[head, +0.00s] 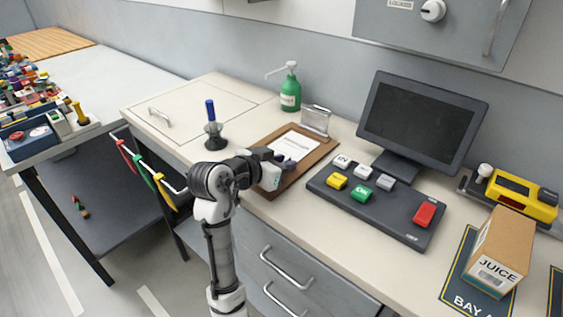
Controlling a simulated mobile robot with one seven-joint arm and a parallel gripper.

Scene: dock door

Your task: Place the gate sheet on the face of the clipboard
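A brown clipboard (316,157) lies on the counter, with a metal clip (316,120) at its far end. A white sheet with faint print, apparently the gate sheet (294,145), lies over the clipboard's face, its far edge near the clip. My gripper (285,162) is at the near part of the clipboard, over or against the sheet's near edge. The wrist and fingers hide that edge and the board's near left corner. I cannot tell whether the fingers are open, or whether they touch or hold the sheet.
A blue pen in a dark stand (213,137) is left of the clipboard, and a green pump bottle (290,95) is behind it. A button panel (376,203) and monitor (422,118) stand to the right. A juice box (502,248) is at far right.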

